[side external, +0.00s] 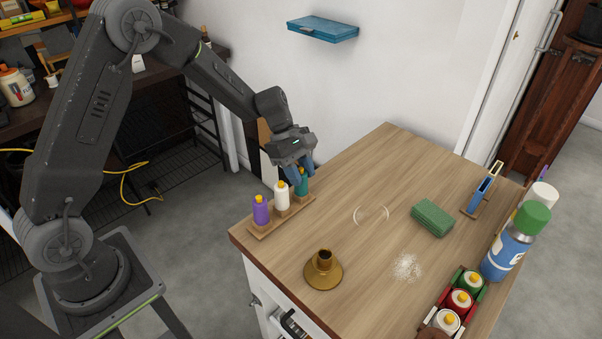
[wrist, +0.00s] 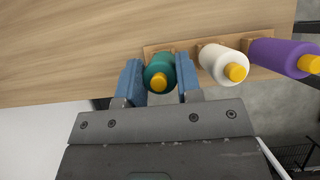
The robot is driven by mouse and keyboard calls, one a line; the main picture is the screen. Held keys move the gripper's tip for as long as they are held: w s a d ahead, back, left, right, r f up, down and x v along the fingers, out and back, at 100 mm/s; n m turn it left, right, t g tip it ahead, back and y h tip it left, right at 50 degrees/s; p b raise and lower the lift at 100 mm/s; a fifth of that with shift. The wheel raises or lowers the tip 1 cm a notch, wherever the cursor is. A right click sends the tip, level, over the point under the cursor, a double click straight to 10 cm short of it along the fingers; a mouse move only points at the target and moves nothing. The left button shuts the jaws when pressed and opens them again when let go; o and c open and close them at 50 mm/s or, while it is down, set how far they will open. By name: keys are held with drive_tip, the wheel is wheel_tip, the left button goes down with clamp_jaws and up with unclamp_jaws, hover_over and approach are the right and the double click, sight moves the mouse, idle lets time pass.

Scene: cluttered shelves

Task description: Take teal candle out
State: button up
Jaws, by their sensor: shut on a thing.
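The teal candle (wrist: 159,70) has a yellow tip and stands at one end of a wooden holder (side external: 262,231) on the table's left corner. It also shows in the side external view (side external: 302,184), partly hidden by my gripper. My gripper (wrist: 159,80) has its blue fingers on either side of the teal candle and is shut on it. The candle's lower end is hidden, so I cannot tell whether it is raised from the holder. A white candle (side external: 282,196) and a purple candle (side external: 261,211) stand beside it in the same holder.
A brass candle holder (side external: 323,272) stands near the table's front edge. A green sponge (side external: 432,218), a white powder patch (side external: 407,267) and a clear ring (side external: 371,215) lie further right.

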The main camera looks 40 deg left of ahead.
drive_tip(key=shift+r, duration=0.2)
drive_tip(key=shift+r, duration=2.7)
